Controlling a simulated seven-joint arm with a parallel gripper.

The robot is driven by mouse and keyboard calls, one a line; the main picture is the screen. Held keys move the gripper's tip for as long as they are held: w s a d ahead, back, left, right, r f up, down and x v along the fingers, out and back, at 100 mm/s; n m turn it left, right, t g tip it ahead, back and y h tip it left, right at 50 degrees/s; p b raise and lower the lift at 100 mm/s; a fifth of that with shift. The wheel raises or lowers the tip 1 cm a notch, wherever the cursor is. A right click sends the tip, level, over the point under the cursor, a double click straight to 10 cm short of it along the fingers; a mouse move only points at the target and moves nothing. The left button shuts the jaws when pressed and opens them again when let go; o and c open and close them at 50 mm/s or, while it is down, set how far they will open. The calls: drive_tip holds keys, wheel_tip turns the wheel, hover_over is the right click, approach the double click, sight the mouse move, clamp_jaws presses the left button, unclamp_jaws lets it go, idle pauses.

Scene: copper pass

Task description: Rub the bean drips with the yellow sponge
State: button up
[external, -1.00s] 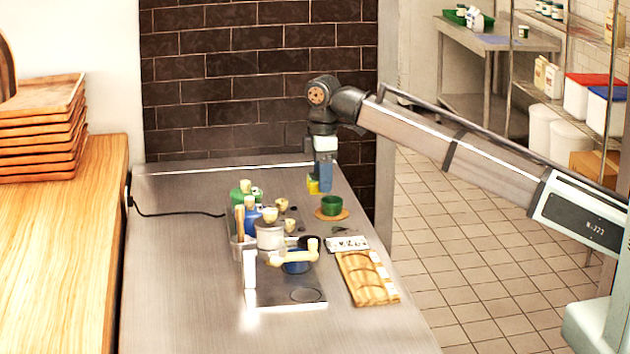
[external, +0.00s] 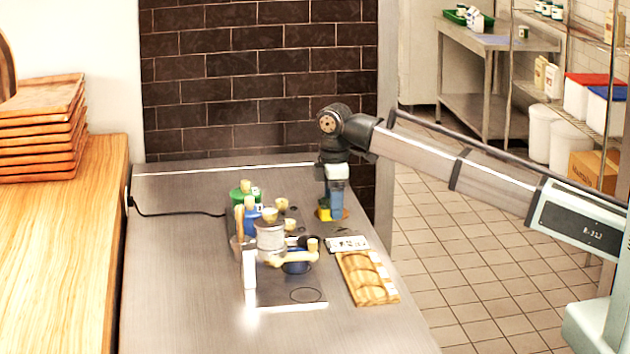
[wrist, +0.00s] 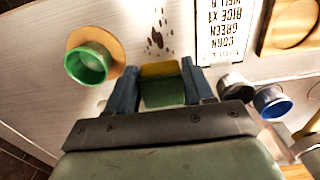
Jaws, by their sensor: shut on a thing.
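My gripper (external: 331,208) is shut on the yellow sponge (external: 324,212), low over the steel counter. In the wrist view the sponge shows a yellow edge (wrist: 160,69) and a green face between the two blue fingers (wrist: 160,88). The dark brown bean drips (wrist: 157,36) are small spots on the counter, ahead of the sponge and apart from it in the picture. I cannot make out the drips in the external view. Whether the sponge touches the counter is unclear.
A green cup (wrist: 88,63) on a round coaster (wrist: 112,45) stands left of the drips; my gripper mostly hides it externally. A printed card (wrist: 224,30) lies right of them.

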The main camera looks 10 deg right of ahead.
sight(365, 228)
drive_tip(key=shift+f, duration=0.8)
wheel_tip(365, 228, down, 2)
drive_tip(key=shift+d+f, duration=0.1)
drive_tip(key=shift+d, duration=0.9)
drive_tip(key=shift+c, duration=0.3)
drive_tip(key=shift+d, duration=2.8)
drive_tip(key=shift+a+r, duration=0.2)
drive_tip(key=shift+a, duration=3.75)
drive_tip(key=shift+d+r, duration=0.15)
drive_tip(key=shift+r, duration=3.85)
